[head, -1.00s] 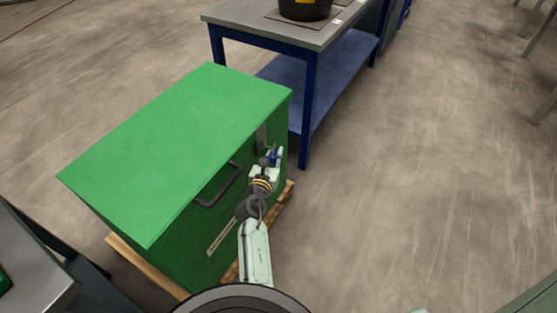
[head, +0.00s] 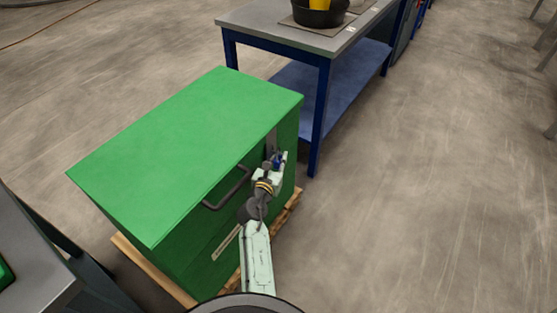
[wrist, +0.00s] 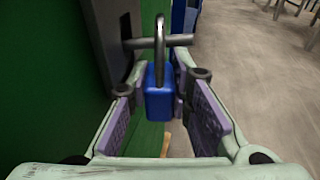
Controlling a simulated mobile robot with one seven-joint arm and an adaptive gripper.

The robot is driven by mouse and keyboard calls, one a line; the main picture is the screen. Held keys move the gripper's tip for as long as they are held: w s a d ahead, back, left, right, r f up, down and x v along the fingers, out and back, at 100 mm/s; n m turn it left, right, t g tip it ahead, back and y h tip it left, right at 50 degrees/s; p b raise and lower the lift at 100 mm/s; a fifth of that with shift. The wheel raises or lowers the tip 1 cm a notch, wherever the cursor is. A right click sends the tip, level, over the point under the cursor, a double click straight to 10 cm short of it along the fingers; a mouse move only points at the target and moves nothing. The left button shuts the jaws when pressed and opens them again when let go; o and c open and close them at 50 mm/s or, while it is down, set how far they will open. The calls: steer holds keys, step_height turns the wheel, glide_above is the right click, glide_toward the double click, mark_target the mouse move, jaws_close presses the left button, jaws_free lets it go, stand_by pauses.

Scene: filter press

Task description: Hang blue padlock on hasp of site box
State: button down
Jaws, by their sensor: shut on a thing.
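The blue padlock (wrist: 158,98) is upright between the fingertips of my gripper (wrist: 160,98), which is shut on its body. Its grey shackle points up. In the wrist view the shackle overlaps a dark horizontal bar of the hasp (wrist: 183,40); I cannot tell whether it is around the bar or only in front of it. The green site box (head: 190,140) stands left of centre in the head view. My gripper (head: 273,166) is at its front, near the right end, and the padlock shows there as a small blue spot (head: 279,160).
A dark handle (head: 228,190) sticks out of the box front, left of my gripper. The box stands on a wooden pallet (head: 150,268). A blue-legged workbench (head: 290,35) stands behind it, with a black bowl (head: 318,14) on top.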

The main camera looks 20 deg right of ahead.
steer(key=shift+w+a+f, duration=0.1)
steer(key=shift+a, duration=0.2)
steer(key=c, duration=1.4)
jaws_free()
steer(key=shift+o, duration=0.2)
steer(key=shift+a+y, duration=0.1)
steer(key=shift+y, duration=0.2)
steer(key=shift+s+a, duration=0.2)
steer(key=v, duration=1.1)
steer(key=shift+s+d, duration=0.25)
steer(key=shift+s, duration=0.15)
